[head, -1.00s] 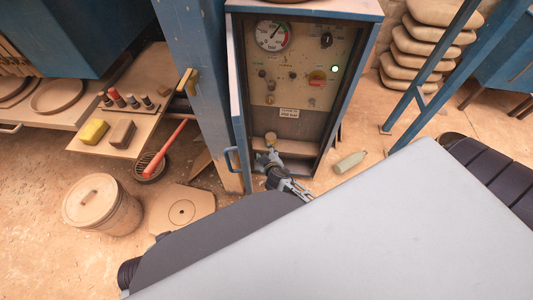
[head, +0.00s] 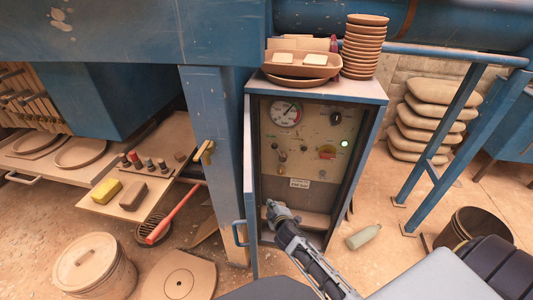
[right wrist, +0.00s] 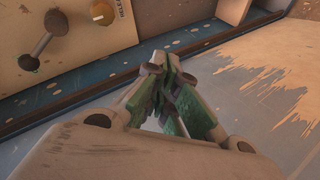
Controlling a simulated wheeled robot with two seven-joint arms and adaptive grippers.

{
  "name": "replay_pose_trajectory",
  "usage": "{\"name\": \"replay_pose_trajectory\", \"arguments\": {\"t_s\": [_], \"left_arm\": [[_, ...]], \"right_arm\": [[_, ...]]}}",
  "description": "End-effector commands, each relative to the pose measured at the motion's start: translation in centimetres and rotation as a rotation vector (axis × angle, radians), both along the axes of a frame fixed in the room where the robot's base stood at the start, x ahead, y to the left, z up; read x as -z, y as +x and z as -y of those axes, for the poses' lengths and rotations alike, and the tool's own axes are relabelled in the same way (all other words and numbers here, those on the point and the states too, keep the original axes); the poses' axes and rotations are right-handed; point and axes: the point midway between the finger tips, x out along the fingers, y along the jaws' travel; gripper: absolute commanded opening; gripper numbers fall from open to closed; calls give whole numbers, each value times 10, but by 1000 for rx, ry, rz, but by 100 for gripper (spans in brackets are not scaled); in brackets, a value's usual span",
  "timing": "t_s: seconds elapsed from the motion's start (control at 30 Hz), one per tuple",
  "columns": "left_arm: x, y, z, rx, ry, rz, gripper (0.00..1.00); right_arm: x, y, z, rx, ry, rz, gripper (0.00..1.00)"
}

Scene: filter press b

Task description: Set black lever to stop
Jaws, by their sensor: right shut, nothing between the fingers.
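The control panel (head: 310,165) sits inside an open blue cabinet. A lever (head: 279,152) with a dark knob is on the panel's left side, below the gauge; its label is too small to read. In the right wrist view the lever (right wrist: 42,42) shows at the top left, with a dark knob and a dark pivot. A black knob (head: 336,117) is at the panel's upper right. My right gripper (head: 270,206) is shut and empty, low at the cabinet opening, below the lever and apart from it. Its closed fingers (right wrist: 173,72) point toward the panel's lower edge. My left gripper is out of view.
The cabinet door (head: 249,190) stands open on the left. A red-yellow switch (head: 327,152) and a lit green lamp (head: 345,143) are right of the lever. Stacked bowls (head: 365,45) stand on top.

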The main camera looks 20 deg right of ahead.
Motion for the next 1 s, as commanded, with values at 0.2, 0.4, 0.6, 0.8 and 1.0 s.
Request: {"name": "replay_pose_trajectory", "arguments": {"t_s": [0.2,0.4,0.6,0.8,1.0], "left_arm": [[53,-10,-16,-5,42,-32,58],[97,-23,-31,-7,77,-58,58],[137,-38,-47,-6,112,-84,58],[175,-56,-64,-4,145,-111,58],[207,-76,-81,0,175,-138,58]], "right_arm": [[-29,16,6,-81,-131,25,0],[-58,30,11,-149,-259,51,0],[-87,41,17,-209,-392,81,0],[-118,51,22,-262,-533,116,0],[-147,59,27,-301,-671,148,0]]}}
